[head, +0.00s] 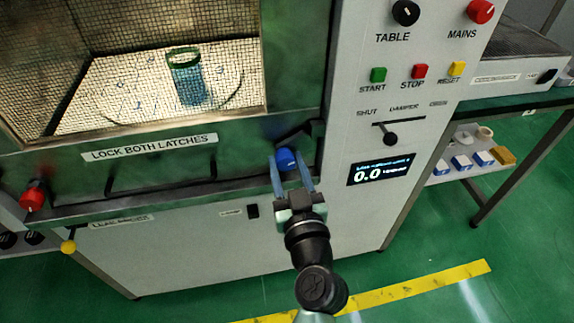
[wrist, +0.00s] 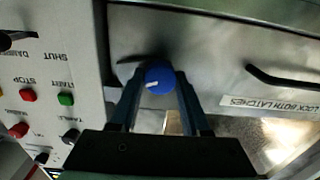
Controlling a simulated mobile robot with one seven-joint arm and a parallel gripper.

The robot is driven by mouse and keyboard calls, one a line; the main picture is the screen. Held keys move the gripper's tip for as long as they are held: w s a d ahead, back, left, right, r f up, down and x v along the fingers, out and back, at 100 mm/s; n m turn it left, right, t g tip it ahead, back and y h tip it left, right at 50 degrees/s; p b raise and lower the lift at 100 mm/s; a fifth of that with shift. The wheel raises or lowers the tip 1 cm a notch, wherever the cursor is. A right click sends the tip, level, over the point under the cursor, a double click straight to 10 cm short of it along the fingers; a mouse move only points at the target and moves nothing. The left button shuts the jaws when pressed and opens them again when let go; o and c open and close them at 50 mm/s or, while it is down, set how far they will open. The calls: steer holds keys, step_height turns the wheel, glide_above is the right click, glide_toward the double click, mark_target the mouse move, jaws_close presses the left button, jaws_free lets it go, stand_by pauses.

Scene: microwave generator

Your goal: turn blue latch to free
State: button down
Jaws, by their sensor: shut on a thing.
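The blue latch (head: 286,159) is a round knob at the lower right corner of the microwave door. It also shows in the wrist view (wrist: 159,77), with a short white mark at its left side. My gripper (head: 291,160) has its two fingers on either side of the knob and is shut on it. In the wrist view the fingertips (wrist: 158,80) meet the knob's left and right sides. The door carries the label "LOCK BOTH LATCHES" (head: 150,147) and appears closed. The red latch (head: 33,197) is at the door's lower left.
A dark door handle (head: 161,178) runs left of the blue latch. The control panel right of it has buttons, a damper lever (head: 390,138) and a display (head: 381,171) reading 0.0. A yellow knob (head: 68,246) is at lower left.

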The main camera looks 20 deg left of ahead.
steer(key=m, duration=0.8)
steer(key=m+p, duration=0.1)
steer(key=m, duration=0.3)
steer(key=shift+m, duration=0.3)
steer(key=shift+m+p, duration=0.55)
steer(key=shift+m, duration=1.35)
steer(key=shift+f, duration=0.1)
steer(key=shift+c, duration=1.8)
jaws_free()
steer(key=shift+d, duration=0.1)
